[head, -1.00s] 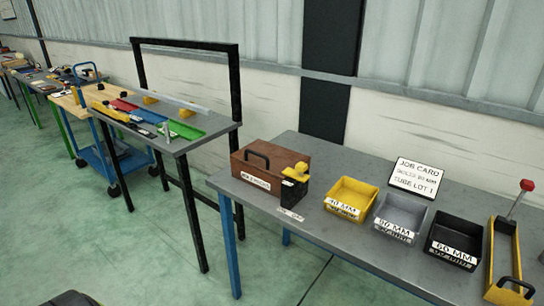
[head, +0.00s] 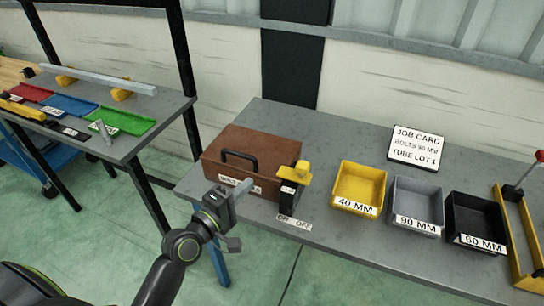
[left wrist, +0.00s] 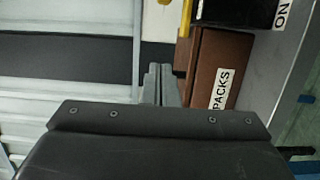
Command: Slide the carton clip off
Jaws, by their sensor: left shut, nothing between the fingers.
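A brown carton (head: 250,155) with a black handle and a white front label stands at the left end of the grey bench; it also shows in the left wrist view (left wrist: 217,65), its label reading "PACKS". A black clip-like piece (head: 287,198) with a yellow top (head: 296,173) sits at the carton's right front corner; I cannot tell how it is attached. In the left wrist view the black part (left wrist: 235,12) is at the top. My left gripper (head: 242,188) is shut and empty, in front of the carton's left front. Its fingertips (left wrist: 160,72) appear left of the carton in the left wrist view.
An "ON OFF" label (head: 294,222) lies on the bench (head: 330,232) before the clip. Yellow (head: 358,186), grey (head: 416,204) and black (head: 474,220) bins stand rightward, with a job card (head: 416,146) behind. Another table (head: 150,104) stands left, across a gap.

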